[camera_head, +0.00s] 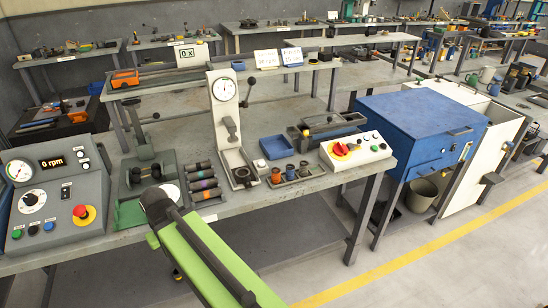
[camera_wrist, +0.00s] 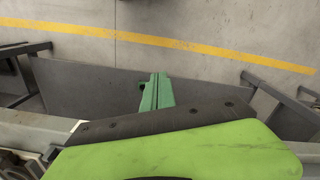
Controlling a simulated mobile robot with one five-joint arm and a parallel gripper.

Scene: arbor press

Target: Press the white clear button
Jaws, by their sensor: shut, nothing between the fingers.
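In the head view my lime-green arm reaches in front of the bench, right of the panel; the fingers are not clearly made out there.
The panel also has a gauge, a "0 rpm" display (camera_head: 51,162), a dial and a red stop button (camera_head: 80,211). A tall gauge press (camera_head: 222,120), coloured rollers (camera_head: 203,182) and a switch box with a red knob (camera_head: 341,150) stand on the bench. Floor is free in front.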

